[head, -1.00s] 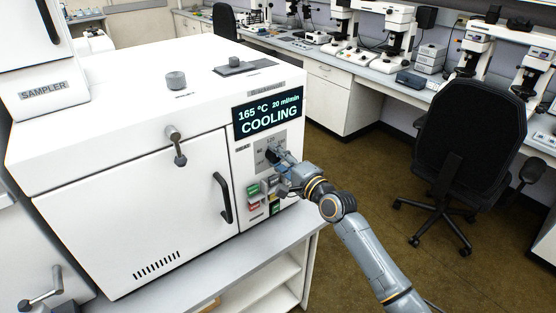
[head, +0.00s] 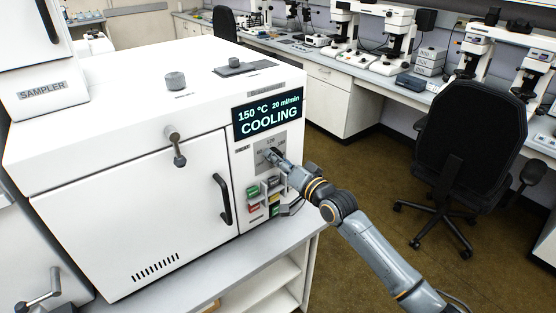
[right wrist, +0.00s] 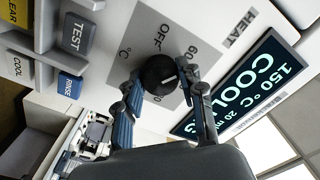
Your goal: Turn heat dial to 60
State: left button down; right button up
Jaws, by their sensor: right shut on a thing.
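The heat dial (right wrist: 158,72) is a round black knob on a grey plate (right wrist: 140,38) under the HEAT label. In the right wrist view, OFF and 60 are printed beside it, and a finger partly covers other markings. A pale mark on the knob points toward the right finger; I cannot tell its exact setting. My right gripper (right wrist: 161,90) is shut on the dial, one finger on each side. In the head view, my right gripper (head: 270,154) is at the panel and hides most of the dial. My left gripper is out of view.
The display (head: 268,117) reads 150 °C, 20 ml/min, COOLING. Coloured buttons (head: 253,209) sit just below the dial, close to my right gripper. A black door handle (head: 222,198) is to their left. An office chair (head: 465,130) stands at the right on open floor.

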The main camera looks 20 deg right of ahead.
jog(key=shift+f+n, duration=0.1)
jog(key=shift+n, duration=0.2)
jog(key=o, duration=1.2)
jog(key=v, duration=1.2)
